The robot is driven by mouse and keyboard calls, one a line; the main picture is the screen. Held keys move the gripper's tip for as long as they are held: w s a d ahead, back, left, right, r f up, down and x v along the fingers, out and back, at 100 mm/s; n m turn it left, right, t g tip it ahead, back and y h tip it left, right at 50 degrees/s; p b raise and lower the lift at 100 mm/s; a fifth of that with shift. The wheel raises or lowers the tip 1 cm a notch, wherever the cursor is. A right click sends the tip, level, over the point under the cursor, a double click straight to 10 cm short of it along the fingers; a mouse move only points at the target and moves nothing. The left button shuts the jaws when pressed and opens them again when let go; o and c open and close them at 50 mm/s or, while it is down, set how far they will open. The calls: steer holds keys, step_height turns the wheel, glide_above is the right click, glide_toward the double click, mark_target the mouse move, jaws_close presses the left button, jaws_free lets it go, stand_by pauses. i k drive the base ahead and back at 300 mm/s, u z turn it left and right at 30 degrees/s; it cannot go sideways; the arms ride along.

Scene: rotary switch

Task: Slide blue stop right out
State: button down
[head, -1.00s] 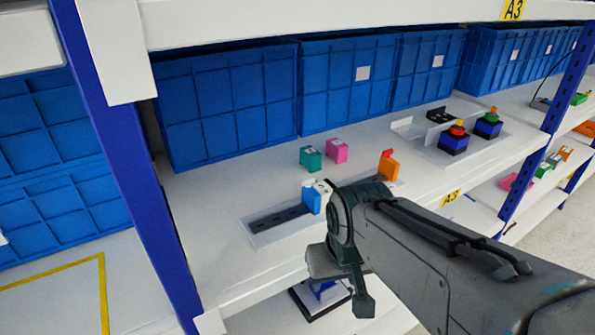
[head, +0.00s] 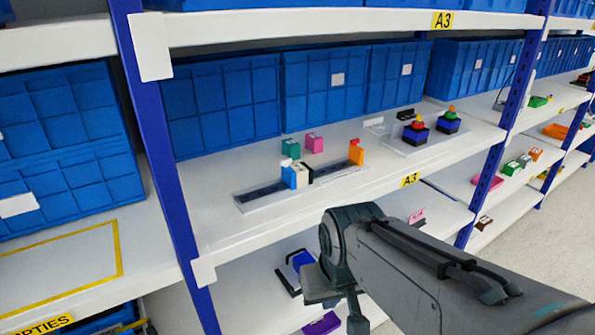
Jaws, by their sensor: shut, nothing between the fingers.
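The blue stop (head: 289,177) stands on the dark slotted rail (head: 258,194) on the A3 shelf in the head view, left of the rail's middle. A white block with a black part (head: 301,175) sits right beside it on its right; I cannot tell if they touch. An orange stop (head: 356,153) stands at the rail's right end. My gripper (head: 338,300) hangs below and in front of the shelf edge, apart from the stop. It is shut and empty, and my own arm partly hides it.
A teal block (head: 290,148) and a pink block (head: 314,143) stand behind the rail. Two button boxes (head: 416,134) stand to the right. Blue crates (head: 325,88) line the back. The shelf's front edge (head: 300,223) lies between rail and gripper. Bare shelf lies left of the rail.

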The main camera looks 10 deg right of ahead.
mark_target(288, 175)
steer(key=k, duration=0.6)
steer(key=z, duration=0.9)
steer(key=i, duration=1.25)
steer(key=u, duration=0.3)
